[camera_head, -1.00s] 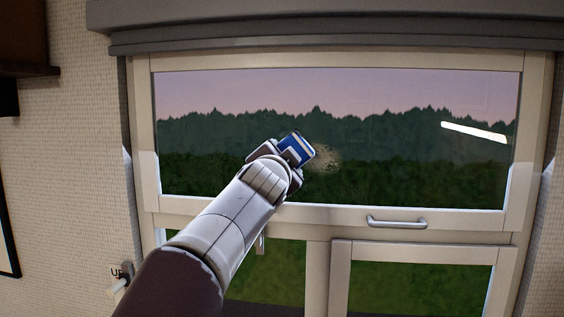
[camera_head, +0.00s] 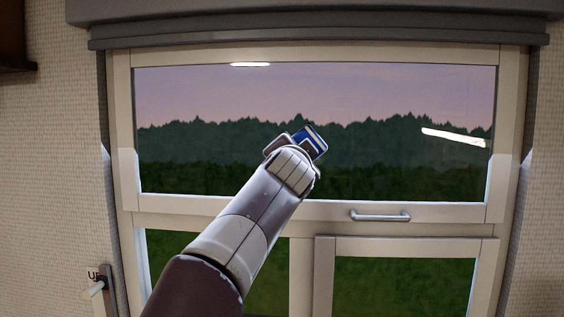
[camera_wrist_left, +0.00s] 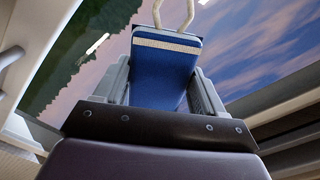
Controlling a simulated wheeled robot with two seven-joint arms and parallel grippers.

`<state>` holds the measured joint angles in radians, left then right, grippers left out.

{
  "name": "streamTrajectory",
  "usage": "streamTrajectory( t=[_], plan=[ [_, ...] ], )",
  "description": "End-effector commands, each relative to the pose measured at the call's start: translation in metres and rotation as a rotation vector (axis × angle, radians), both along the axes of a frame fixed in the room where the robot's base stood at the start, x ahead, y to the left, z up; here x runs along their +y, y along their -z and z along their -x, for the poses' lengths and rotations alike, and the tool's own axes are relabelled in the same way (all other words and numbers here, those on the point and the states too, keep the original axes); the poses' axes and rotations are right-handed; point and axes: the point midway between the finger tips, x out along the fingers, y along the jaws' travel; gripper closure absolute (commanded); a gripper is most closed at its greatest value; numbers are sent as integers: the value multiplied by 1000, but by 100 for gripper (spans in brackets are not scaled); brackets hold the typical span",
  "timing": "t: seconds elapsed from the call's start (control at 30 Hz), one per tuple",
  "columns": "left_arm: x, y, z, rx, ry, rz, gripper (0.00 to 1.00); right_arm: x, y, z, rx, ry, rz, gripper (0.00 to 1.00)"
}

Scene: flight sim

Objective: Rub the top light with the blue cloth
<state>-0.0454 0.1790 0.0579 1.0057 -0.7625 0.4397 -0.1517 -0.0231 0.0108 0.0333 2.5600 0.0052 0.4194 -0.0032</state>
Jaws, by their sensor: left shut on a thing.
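The blue cloth (camera_head: 314,138) is a folded pad with a pale stripe and shows in the head view in front of the upper window pane. In the left wrist view the cloth (camera_wrist_left: 165,72) sits between the fingers, with a pale cord loop at its far end. My left gripper (camera_head: 297,147) is shut on it. The top light (camera_head: 200,125) is the wide upper pane in a cream frame. I cannot tell whether the cloth touches the glass. No brown smudge shows on the visible glass; the part behind the gripper is hidden. My right gripper is not in view.
A metal handle (camera_head: 380,216) sits on the rail below the top light. Lower panes are underneath. A grey blind housing (camera_head: 310,35) runs above the window. A wall lever marked "UP" (camera_head: 98,288) is at lower left. Bright streaks reflect in the glass.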

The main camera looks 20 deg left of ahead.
Motion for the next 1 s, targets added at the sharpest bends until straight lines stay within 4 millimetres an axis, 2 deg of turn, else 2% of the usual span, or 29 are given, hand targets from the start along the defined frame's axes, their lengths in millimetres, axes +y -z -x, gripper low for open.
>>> streamTrajectory(
  t=[0.1, 0.27, 0.6, 0.8, 1.0],
  plan=[
    [-10, 0, -3, -1, 2, -1, 59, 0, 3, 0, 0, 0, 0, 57],
    [-15, 0, -5, 0, 0, 0, 59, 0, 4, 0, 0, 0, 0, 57],
    [-48, 0, -13, 0, 0, 0, 59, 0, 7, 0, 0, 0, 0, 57],
    [-45, 0, -14, 0, -1, 0, 59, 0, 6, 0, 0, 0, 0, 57],
    [-23, -1, -7, -1, -3, 0, 59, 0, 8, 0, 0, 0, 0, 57]
  ],
)
